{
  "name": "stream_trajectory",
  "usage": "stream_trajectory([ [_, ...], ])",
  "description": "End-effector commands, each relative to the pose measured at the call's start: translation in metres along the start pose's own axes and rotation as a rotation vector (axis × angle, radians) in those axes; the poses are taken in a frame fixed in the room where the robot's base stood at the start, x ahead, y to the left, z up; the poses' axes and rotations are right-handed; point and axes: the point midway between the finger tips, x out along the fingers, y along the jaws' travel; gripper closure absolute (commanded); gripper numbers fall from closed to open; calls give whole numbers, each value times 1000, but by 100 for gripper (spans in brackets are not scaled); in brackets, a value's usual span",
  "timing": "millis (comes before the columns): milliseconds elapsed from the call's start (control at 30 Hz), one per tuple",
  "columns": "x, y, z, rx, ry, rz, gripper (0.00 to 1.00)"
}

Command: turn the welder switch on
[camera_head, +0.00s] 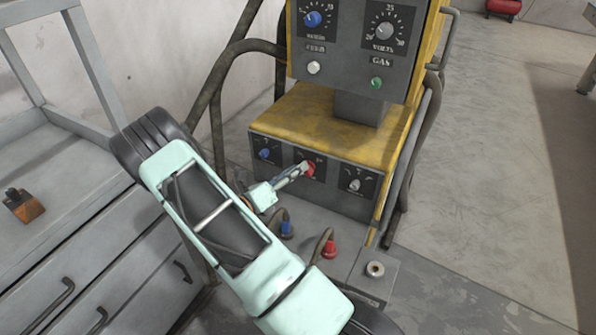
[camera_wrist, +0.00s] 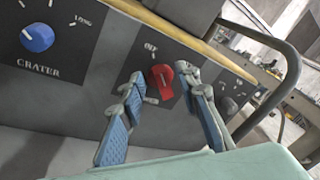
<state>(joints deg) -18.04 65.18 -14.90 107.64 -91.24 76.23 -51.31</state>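The welder (camera_head: 318,115) is a yellow and grey machine with a dark lower front panel. A red rotary switch (camera_head: 309,168) sits at the middle of that panel and also shows in the wrist view (camera_wrist: 160,82), with an "OFF" mark above its left side. My gripper (camera_head: 298,171) is at the panel, in front of the switch. In the wrist view my gripper (camera_wrist: 161,74) is open, with its blue-padded fingers on either side of the switch. The right fingertip looks very close to the switch; I cannot tell if it touches.
A blue CRATER knob (camera_wrist: 37,38) is left of the switch, and a grey knob (camera_head: 354,185) is right of it. Blue (camera_head: 286,228) and red (camera_head: 329,249) cable plugs stand below the panel. A grey drawer cabinet (camera_head: 95,235) is at the left.

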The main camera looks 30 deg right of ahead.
Motion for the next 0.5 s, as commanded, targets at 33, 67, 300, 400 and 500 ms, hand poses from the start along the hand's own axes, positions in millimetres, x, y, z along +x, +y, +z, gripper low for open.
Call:
stream_trajectory([
  [33,6,0,-1,1,1,-1,70],
  [67,8,0,-1,0,0,-1,70],
  [300,14,0,0,1,0,1,70],
  [400,14,0,0,1,0,0,70],
  [500,14,0,0,1,0,0,76],
])
